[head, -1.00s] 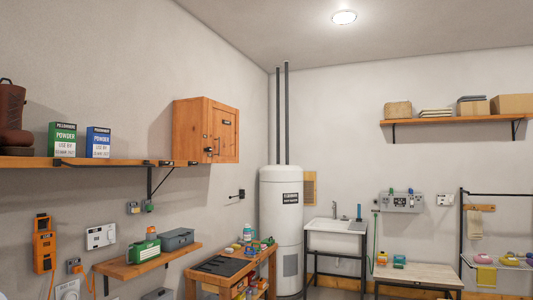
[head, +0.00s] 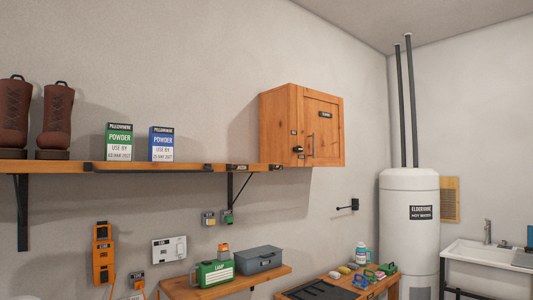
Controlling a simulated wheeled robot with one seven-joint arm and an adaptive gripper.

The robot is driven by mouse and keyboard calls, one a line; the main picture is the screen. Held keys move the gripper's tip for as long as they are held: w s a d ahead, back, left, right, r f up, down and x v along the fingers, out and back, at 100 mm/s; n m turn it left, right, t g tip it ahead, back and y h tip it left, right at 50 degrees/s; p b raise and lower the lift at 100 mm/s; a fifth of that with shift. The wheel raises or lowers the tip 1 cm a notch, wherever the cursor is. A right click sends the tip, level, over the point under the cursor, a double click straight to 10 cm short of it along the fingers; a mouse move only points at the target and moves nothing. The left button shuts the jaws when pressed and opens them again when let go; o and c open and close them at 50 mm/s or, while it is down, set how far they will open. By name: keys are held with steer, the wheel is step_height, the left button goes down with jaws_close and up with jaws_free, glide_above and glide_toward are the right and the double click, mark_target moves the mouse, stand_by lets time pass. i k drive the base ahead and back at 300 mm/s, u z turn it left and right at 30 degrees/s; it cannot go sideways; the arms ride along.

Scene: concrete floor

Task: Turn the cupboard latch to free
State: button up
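A wooden cupboard (head: 279,122) hangs on the left wall near the corner, with its door (head: 323,135) facing right and looking closed. A small dark latch (head: 298,149) sits at the door's left edge, with a tiny label just above it. The latch is too small to tell which way it is turned. A thin dark handle (head: 311,146) stands upright on the door beside the latch. My gripper is not in view.
A wooden shelf (head: 140,167) with boots (head: 57,118) and powder boxes (head: 161,143) runs left of the cupboard. Below are a lower shelf (head: 224,284) and a workbench (head: 334,284) with items on it. A water heater (head: 408,233) stands right.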

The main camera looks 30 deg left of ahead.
mark_target(298, 149)
steer(key=u, duration=0.4)
steer(key=i, duration=1.85)
steer(key=z, duration=0.2)
